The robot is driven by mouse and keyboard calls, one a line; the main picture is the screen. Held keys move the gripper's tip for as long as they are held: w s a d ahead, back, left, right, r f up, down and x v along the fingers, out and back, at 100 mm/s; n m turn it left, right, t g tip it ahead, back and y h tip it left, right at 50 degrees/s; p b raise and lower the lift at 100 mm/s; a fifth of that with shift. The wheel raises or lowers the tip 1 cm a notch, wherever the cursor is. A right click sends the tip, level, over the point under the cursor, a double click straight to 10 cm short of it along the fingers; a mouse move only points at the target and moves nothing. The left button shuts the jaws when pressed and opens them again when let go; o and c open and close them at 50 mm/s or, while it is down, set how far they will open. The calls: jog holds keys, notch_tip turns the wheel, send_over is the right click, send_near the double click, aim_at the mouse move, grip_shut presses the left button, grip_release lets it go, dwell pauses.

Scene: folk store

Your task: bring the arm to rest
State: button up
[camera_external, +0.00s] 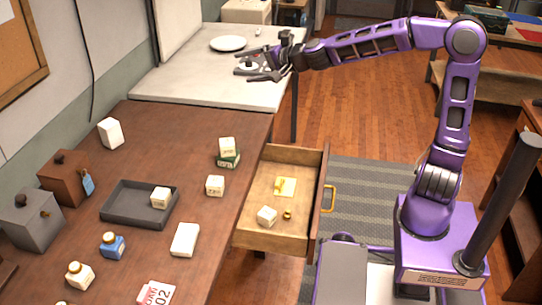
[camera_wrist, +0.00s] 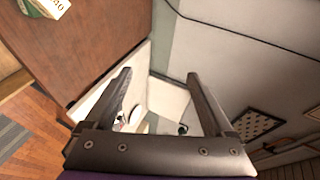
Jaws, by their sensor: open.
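My purple arm reaches out to the left in the external view, bent at a high elbow. My gripper (camera_external: 258,71) is at its end, in front of the white counter and pointing left. In the wrist view my gripper (camera_wrist: 158,85) shows two dark fingers set wide apart. Nothing is between the fingers. A small dark and white thing (camera_external: 247,66) shows behind the gripper on the white counter; what it is I cannot tell.
A brown table (camera_external: 200,135) holds a dark tray (camera_external: 118,212), several small boxes, a blue bottle (camera_external: 113,246) and a grey box (camera_external: 35,220). An open drawer (camera_external: 256,234) with small things juts out at its right. A white plate (camera_external: 228,43) lies on the white counter (camera_external: 180,85).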

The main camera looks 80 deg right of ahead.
jog(key=s+a+f+n+g+y, duration=0.2)
jog(key=s+a+n+y, duration=0.7)
jog(key=s+a+n, duration=0.65)
jog(key=s+a+f+n+g+h, duration=0.2)
jog(key=s+f, duration=0.1)
jog(key=s, duration=0.4)
jog(key=s+a+f+n+g+h, duration=0.2)
jog(key=s+f+g, duration=0.1)
jog(key=s, duration=0.5)
jog(key=shift+f+n+h+p, duration=0.35)
jog(key=shift+f+p, duration=0.1)
jog(key=shift+f, duration=0.1)
